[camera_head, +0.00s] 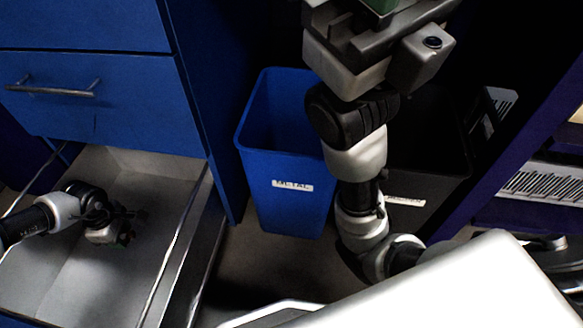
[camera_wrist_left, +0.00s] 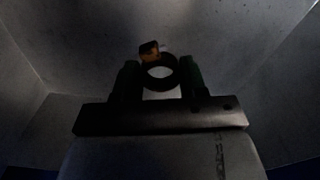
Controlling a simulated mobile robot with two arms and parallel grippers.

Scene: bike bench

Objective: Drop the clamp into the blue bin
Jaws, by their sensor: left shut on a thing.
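The clamp (camera_wrist_left: 160,72) shows in the left wrist view as a dark ring with a small orange-brown piece at its upper left. My left gripper (camera_wrist_left: 160,84) is shut on it, with a green-dark finger on each side. In the head view my left gripper (camera_head: 128,236) is low inside the open grey drawer, left of the blue bin; the clamp is too small and dark to make out there. The blue bin (camera_head: 290,187) stands upright on the floor with a white "METAL" label. My right gripper (camera_head: 380,8) is at the top edge, its fingertips cut off.
The open drawer (camera_head: 172,165) has raised walls around my left gripper. A blue cabinet (camera_head: 95,125) rises behind it. A black bin (camera_head: 425,190) stands right of the blue bin, partly behind my right arm. Shelving (camera_head: 495,160) is at the right.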

